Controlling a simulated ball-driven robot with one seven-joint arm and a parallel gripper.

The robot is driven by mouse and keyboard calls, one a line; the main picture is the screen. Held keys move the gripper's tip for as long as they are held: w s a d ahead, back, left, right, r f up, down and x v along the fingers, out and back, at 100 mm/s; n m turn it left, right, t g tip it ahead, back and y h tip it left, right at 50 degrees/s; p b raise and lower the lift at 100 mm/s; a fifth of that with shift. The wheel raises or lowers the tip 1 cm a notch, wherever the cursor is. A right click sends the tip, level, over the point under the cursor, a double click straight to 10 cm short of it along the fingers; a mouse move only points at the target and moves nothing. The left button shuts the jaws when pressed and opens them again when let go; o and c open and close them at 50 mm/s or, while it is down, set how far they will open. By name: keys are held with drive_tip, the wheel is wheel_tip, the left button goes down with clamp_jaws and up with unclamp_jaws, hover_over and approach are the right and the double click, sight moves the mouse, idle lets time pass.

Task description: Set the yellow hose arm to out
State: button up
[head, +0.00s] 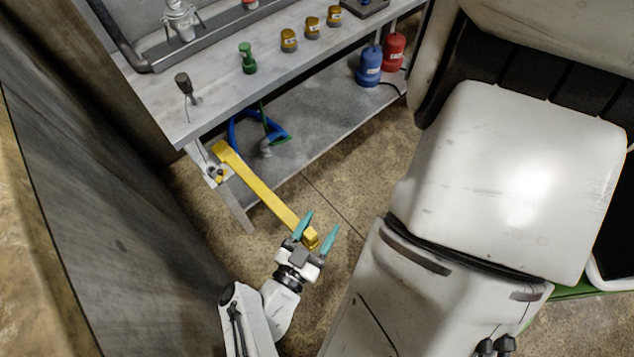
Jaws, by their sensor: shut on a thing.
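The yellow hose arm (262,190) is a long straight bar in the head view. Its upper-left end sits at the leg of the grey workbench, and it reaches out from the bench down and to the right over the floor. My gripper (318,229) is at its free end, with one teal finger on either side of the bar's tip. The fingers are shut on that end. Part of the tip is hidden by the fingers and the gripper body.
The grey workbench (215,103) carries a green item (247,58) and several small yellow-brown ones. Its lower shelf (325,135) holds blue and red canisters and a blue-green hose (238,128). A dark wall (110,190) stands left. Speckled floor (345,190) is open between bench and my body.

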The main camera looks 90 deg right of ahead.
drive_tip(key=shift+d, duration=0.2)
idle(0.3)
drive_tip(key=shift+r, duration=0.2)
drive_tip(key=s+a+r+p, duration=0.2)
drive_tip(key=s+r+p, duration=0.5)
drive_tip(key=s+r, duration=0.5)
drive_tip(key=shift+s+r, duration=0.3)
drive_tip(key=shift+s, duration=0.65)
drive_tip(key=shift+d, duration=0.1)
